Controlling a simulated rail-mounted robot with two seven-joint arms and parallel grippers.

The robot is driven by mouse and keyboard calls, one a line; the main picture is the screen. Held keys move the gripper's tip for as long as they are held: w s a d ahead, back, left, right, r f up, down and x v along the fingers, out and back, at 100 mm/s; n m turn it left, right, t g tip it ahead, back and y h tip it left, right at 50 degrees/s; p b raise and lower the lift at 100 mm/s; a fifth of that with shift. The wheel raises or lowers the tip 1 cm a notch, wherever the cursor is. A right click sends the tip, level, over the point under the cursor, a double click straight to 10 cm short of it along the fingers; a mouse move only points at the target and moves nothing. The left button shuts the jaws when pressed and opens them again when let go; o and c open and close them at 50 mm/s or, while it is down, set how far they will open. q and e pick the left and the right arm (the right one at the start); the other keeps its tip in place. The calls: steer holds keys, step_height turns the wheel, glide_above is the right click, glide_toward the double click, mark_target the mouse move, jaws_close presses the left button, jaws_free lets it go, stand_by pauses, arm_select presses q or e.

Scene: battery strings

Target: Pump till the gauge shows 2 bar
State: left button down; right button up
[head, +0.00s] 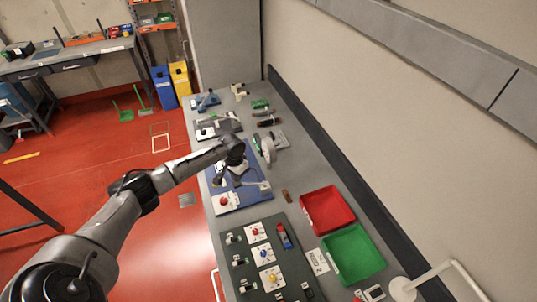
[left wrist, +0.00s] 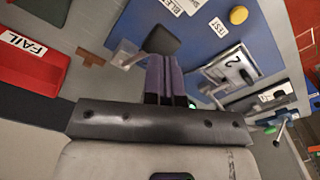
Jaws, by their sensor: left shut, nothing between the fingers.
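A blue board (head: 225,190) lies on the bench below my left gripper (head: 238,172). It also shows in the left wrist view (left wrist: 255,45), with BLEED and TEST labels and a yellow knob (left wrist: 238,15). My left gripper's fingers (left wrist: 168,65) are shut and empty. A dark grey pad (left wrist: 160,40) on a light bracket, possibly the pump handle, is just past the fingertips; I cannot tell whether they touch. A pale round disc (head: 268,149), possibly the gauge, stands beyond the board; no reading is legible. My right gripper is out of view.
A red bin (head: 329,195) and a green bin (head: 366,270) sit at the bench's right. A dark panel (head: 250,275) with coloured knobs lies nearer. Clamps and tools (head: 205,101) occupy the far end. The wall stands close along the right.

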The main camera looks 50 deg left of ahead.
arm_select(q)
steer(key=shift+f, duration=0.4)
steer(key=shift+s+a+f+b, duration=0.1)
steer(key=shift+s+f+b, duration=0.1)
steer(key=shift+f+b, duration=1.3)
steer(key=shift+s+f, duration=0.2)
steer(key=shift+f, duration=1.7)
steer(key=shift+r, duration=0.2)
steer(key=r+p, duration=0.3)
steer(key=shift+w, duration=0.2)
steer(key=r+p, duration=0.7)
steer(key=shift+w, duration=0.35)
steer(key=shift+f, duration=0.1)
